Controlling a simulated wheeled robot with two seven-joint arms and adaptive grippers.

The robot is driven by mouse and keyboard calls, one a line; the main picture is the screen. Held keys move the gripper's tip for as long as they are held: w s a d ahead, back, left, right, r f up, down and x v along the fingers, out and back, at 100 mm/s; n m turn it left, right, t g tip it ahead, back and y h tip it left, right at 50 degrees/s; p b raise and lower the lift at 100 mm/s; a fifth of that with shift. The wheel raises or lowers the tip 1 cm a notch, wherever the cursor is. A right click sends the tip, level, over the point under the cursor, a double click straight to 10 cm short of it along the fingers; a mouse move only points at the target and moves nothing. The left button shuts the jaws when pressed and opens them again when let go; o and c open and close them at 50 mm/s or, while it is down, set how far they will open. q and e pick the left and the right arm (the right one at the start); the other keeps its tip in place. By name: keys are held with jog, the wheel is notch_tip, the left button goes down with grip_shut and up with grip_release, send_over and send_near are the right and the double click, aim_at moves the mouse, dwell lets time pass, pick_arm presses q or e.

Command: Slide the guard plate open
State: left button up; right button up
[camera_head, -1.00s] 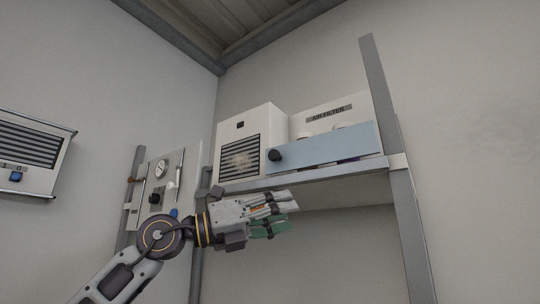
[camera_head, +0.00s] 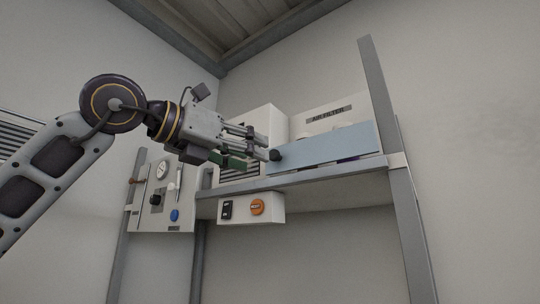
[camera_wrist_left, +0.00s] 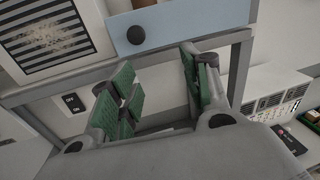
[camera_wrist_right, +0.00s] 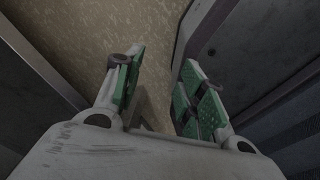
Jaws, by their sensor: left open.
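The guard plate (camera_head: 325,149) is a light blue panel across the front of the air filter unit (camera_head: 310,124) on the shelf. Its black knob (camera_head: 276,155) is at the plate's left end. In the left wrist view the plate (camera_wrist_left: 195,17) and knob (camera_wrist_left: 136,35) show at the top, beyond the fingers. My left gripper (camera_head: 248,150) is open and empty, just left of the knob in the head view; I cannot tell whether it touches. In its wrist view the fingertips (camera_wrist_left: 158,75) sit below the knob. My right gripper (camera_wrist_right: 157,82) is open and empty over a speckled floor.
A white box with a striped vent (camera_wrist_left: 47,37) stands left of the plate. Below the shelf edge (camera_head: 300,183) hangs a box with a switch and orange button (camera_head: 257,207). A gauge panel (camera_head: 160,190) is at left. A grey post (camera_head: 385,110) rises at right.

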pick_arm(q)
jog(key=s+a+r+n+t+y, duration=0.1)
jog(key=s+a+r+t+y, duration=0.1)
jog(key=s+a+r, duration=0.1)
jog(key=p, duration=0.2)
send_near(272, 154)
jog(key=x, duration=0.3)
jog(key=p+x, duration=0.1)
jog(key=x, duration=0.4)
jog(key=shift+w+d, duration=0.4)
jog(key=shift+w, duration=0.05)
jog(key=shift+w+f, duration=0.1)
jog(key=c, duration=1)
grip_shut()
pick_arm(e)
jog(key=shift+s+a+r, duration=0.25)
jog(key=shift+a+r, duration=0.4)
jog(key=shift+r, duration=0.2)
jog(key=shift+s+a+r, duration=0.25)
jog(key=shift+a+r, duration=0.35)
jog(key=shift+r, duration=0.25)
